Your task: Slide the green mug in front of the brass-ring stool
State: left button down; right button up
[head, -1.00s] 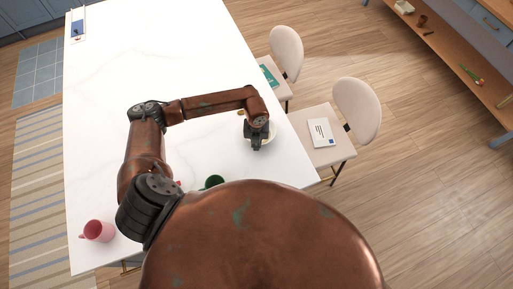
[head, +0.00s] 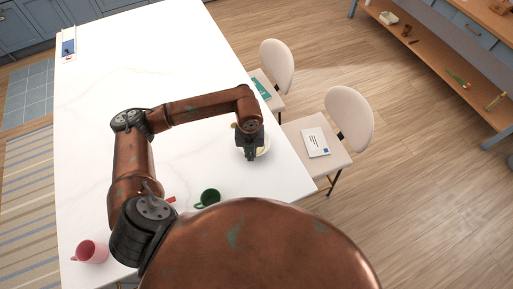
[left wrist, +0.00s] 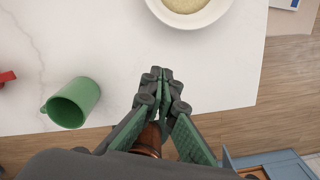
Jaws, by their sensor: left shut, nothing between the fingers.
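The green mug (head: 208,198) stands on the white table (head: 130,75), close to my own copper body at the bottom of the head view. It also shows in the left wrist view (left wrist: 75,103), left of my gripper, its handle to the left. My left gripper (head: 249,154) is shut and empty, to the right of the mug and apart from it. Its fingertips also meet in the left wrist view (left wrist: 160,74). Two cream seats with backrests stand along the table's right side: a farther one (head: 277,67) and a nearer one (head: 348,118). I cannot make out a brass ring on either.
A white bowl (head: 264,149) with pale contents is beside my left gripper, partly hidden. A pink mug (head: 90,252) stands near the table's lower left corner. A small red thing (head: 170,199) lies left of the green mug. A white card (head: 316,142) lies on the nearer seat.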

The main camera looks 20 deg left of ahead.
aim_at(211, 196)
jog(key=u, duration=0.05)
jog(key=k, duration=2)
jog(key=z, duration=0.05)
